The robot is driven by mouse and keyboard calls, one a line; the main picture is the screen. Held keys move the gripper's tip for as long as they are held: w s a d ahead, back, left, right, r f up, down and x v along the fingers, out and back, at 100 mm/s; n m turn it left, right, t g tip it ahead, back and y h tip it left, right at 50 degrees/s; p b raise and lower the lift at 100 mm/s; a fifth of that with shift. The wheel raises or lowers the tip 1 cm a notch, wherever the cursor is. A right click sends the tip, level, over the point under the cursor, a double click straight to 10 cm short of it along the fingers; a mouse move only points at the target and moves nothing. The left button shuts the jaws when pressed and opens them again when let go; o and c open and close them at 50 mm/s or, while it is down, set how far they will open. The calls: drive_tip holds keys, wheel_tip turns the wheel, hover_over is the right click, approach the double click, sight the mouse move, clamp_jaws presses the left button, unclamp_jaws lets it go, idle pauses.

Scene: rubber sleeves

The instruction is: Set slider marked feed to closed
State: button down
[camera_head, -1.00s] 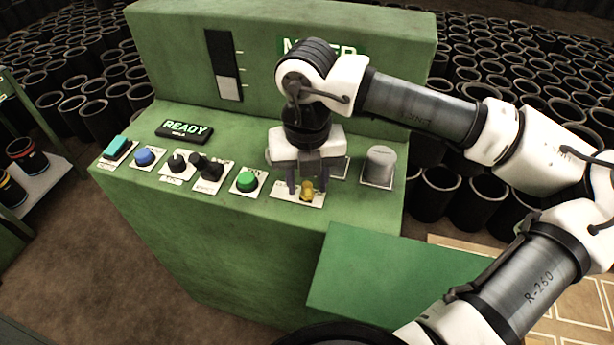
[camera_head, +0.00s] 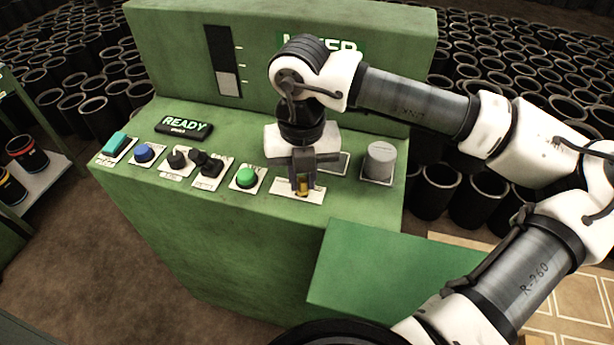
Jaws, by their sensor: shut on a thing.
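A slider with a yellow knob (camera_head: 302,184) sits on a white label plate (camera_head: 284,187) at the front of the green panel's sloped top. The plate's lettering is too small and too covered to read, so I cannot tell whether it is marked feed. My gripper (camera_head: 302,187) points down over the plate and is shut on the yellow knob, its fingers on either side of it. The fingers hide much of the knob and part of the plate. The knob is around the middle of the plate.
Left of my gripper are a green button (camera_head: 246,177), black knobs (camera_head: 207,163), a blue button (camera_head: 144,153) and a teal switch (camera_head: 116,143). A grey cylindrical cap (camera_head: 380,160) stands to the right. A READY display (camera_head: 185,127) lies behind. A green shelf (camera_head: 395,270) juts out in front.

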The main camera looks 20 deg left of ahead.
sight(284, 190)
drive_tip(key=a+b, duration=0.1)
drive_tip(key=a, duration=0.2)
drive_tip(key=shift+a, duration=0.3)
drive_tip(key=c, duration=1.3)
unclamp_jaws()
drive_tip(key=shift+a, duration=0.15)
drive_tip(key=shift+c, duration=0.2)
wheel_tip(284, 190, up, 14)
drive_tip(key=b, duration=0.2)
drive_tip(key=shift+s+f, duration=0.1)
